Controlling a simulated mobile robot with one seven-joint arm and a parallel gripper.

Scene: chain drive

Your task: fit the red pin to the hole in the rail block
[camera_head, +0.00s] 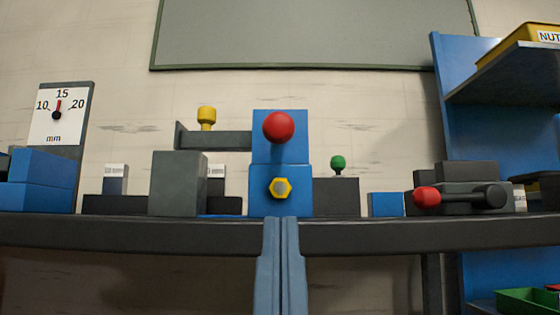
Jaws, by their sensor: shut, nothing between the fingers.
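A round red knob (278,127) sits at the front of the upper part of a blue block (263,150) at the middle of the bench. It faces me, so I cannot tell whether it is the head of the red pin. A yellow hexagonal part (281,188) is on the blue block's lower front. A smaller red end (425,197) shows on a dark grey fixture (470,188) at the right; I cannot tell whether that is a pin. No open hole is clearly visible, and I cannot tell which block is the rail block. My gripper is not in view.
The bench top (400,232) is seen nearly edge-on. A grey block (178,184), a yellow knob (207,116), a green knob (338,162) and a small blue block (386,204) stand along it. A millimetre gauge (60,116) is left; a blue shelf unit (462,125) is right.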

